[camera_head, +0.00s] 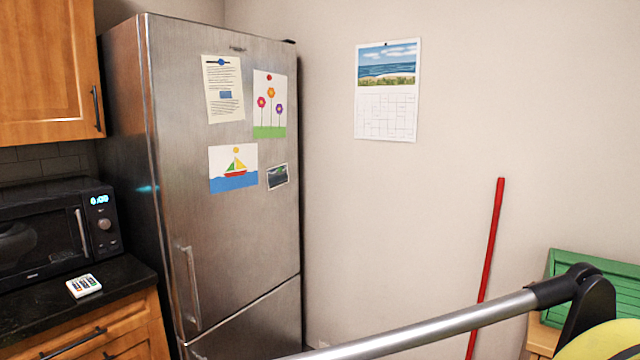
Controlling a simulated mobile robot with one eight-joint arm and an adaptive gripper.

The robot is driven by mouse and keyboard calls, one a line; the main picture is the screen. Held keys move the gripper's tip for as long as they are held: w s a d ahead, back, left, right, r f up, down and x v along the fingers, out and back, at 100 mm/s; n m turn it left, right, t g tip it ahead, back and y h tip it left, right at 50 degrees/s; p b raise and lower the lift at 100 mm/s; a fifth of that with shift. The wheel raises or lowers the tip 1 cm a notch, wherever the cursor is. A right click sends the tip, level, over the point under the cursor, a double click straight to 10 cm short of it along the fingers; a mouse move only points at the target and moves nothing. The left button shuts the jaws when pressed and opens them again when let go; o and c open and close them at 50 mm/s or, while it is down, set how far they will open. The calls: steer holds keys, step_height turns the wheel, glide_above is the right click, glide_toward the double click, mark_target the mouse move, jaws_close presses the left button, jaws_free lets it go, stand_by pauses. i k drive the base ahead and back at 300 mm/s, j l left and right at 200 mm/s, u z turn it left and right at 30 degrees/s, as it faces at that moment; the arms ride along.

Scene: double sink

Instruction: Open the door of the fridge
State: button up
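The fridge (225,230) stands left of the middle, tall and stainless steel, with several papers and drawings on its upper door. The upper door looks shut. Its vertical bar handle (190,288) is on the door's left side, low down. A diagonal seam parts the upper door from a lower panel (262,328). My gripper is not in view.
A wooden cabinet (45,70) hangs above. A red pole (491,245) leans at right near a green crate-like object (600,275). A calendar (388,90) hangs on the wall.

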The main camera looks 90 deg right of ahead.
mark_target(224, 251)
steer(key=z, duration=2.5)
